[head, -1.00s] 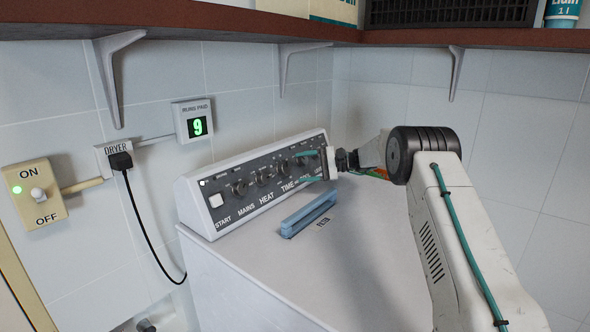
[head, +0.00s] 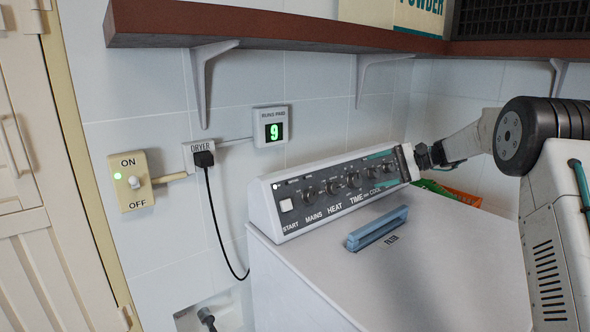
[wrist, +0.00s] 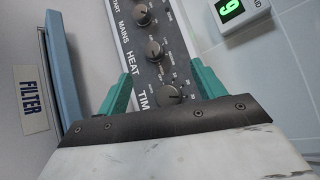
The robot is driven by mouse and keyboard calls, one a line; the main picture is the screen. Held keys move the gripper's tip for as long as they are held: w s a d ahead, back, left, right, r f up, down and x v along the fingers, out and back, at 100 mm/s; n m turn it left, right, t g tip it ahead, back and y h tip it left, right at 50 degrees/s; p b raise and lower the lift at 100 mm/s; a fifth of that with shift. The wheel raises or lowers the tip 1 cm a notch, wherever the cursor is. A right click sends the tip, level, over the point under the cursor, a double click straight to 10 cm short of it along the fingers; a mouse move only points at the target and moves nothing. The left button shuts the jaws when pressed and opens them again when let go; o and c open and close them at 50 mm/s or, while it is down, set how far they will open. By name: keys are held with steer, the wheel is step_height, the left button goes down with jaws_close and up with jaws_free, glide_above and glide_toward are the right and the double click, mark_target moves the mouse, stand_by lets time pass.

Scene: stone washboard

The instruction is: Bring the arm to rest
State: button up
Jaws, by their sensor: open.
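My arm reaches in from the right of the head view. My gripper (head: 384,162) is at the right end of the dryer's control panel (head: 338,189), in front of its last knobs. In the wrist view its two teal fingers (wrist: 158,90) stand apart, with the panel between and beyond them. A knob marked near TIME (wrist: 170,95) shows between the fingers; I cannot tell whether they touch the panel. Nothing is held.
A blue filter handle (head: 377,229) stands on the white dryer top (head: 440,255). A brown shelf (head: 260,27) with brackets runs above. A wall switch (head: 134,181), plug (head: 204,158) and "9" display (head: 273,131) are at left. An orange-green item (head: 450,192) lies behind my wrist.

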steer(key=s+a+r+n+g+h, duration=0.1)
steer(key=s+a+r+n+h, duration=0.2)
steer(key=s, duration=1)
steer(key=s+a+r+n+g+h, duration=0.1)
steer(key=s+a+r+h, duration=0.35)
steer(key=s, duration=0.95)
steer(key=s+d+f+n+h, duration=0.1)
steer(key=s+d+f+h, duration=0.2)
steer(key=s, duration=1)
steer(key=s+d+f+n+t+h, duration=0.1)
steer(key=s+f, duration=0.4)
steer(key=s, duration=0.9)
steer(key=shift+s+d+n+h, duration=0.25)
steer(key=shift+d+n+h, duration=0.55)
steer(key=shift+d+h, duration=0.45)
steer(key=shift+a, duration=0.1)
